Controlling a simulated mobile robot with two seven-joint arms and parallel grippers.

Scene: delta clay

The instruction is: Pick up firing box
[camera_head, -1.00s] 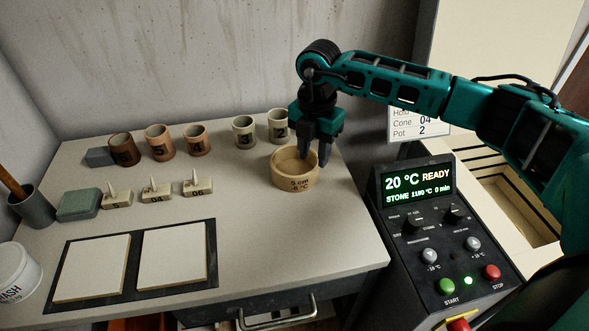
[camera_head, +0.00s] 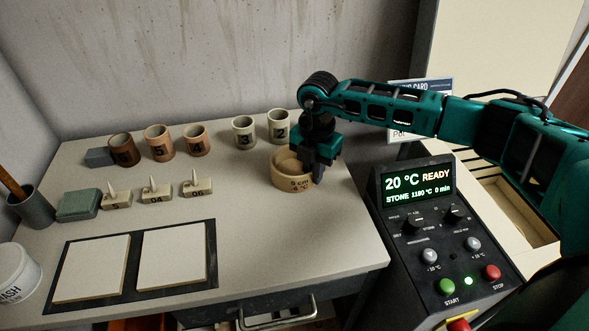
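The firing box looks to be the round tan container (camera_head: 283,180) with dark lettering on its front, standing on the table towards its right side. My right gripper (camera_head: 314,176) points down at the container's right part, with its fingers at the rim and covering part of the wall. Whether the fingers touch or grip the wall cannot be made out. The container still stands on the tabletop. My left gripper is not in view.
Several numbered cups (camera_head: 195,139) stand along the back of the table. Several small cone stands (camera_head: 156,190) and a green block (camera_head: 78,205) are at left. Two white tiles (camera_head: 172,257) lie on a dark mat in front. A control panel (camera_head: 437,230) stands right of the table.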

